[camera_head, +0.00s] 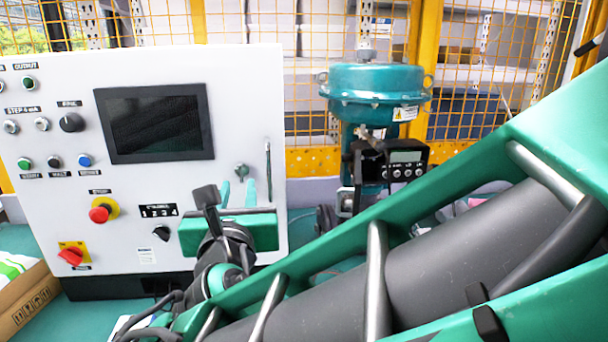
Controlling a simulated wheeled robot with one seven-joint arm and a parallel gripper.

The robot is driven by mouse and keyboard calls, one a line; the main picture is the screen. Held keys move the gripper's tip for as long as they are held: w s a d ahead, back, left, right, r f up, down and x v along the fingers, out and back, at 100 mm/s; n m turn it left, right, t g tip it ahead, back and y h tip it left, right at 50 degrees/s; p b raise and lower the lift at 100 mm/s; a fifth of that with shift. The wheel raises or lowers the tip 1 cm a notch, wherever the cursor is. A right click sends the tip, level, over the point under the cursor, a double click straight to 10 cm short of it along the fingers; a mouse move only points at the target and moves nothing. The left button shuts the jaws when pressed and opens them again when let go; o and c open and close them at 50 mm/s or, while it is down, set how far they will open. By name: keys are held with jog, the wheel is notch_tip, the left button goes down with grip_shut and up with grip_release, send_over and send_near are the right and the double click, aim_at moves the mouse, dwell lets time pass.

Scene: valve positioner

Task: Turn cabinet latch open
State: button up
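The cabinet latch (242,171) is a small dark grey-green piece on the right part of the white control cabinet's front (225,110). My gripper (238,188) is in front of the cabinet just below the latch, seen from behind. Its two green fingers stand apart with a gap between them, and I see nothing held in it. In the picture the latch sits just above the gap between the fingertips. I cannot tell how far the fingertips are from the cabinet face. My gripper's body hides the panel below.
A thin vertical dark handle (268,172) is right of the latch. A red emergency button (101,212) and a red rotary switch (71,255) are on the left. A teal valve actuator (375,82) stands at the right. A cardboard box (33,308) lies at lower left.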

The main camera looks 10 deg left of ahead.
aim_at(241, 173)
jog(key=x, duration=0.7)
jog(key=shift+w, duration=0.25)
grip_shut()
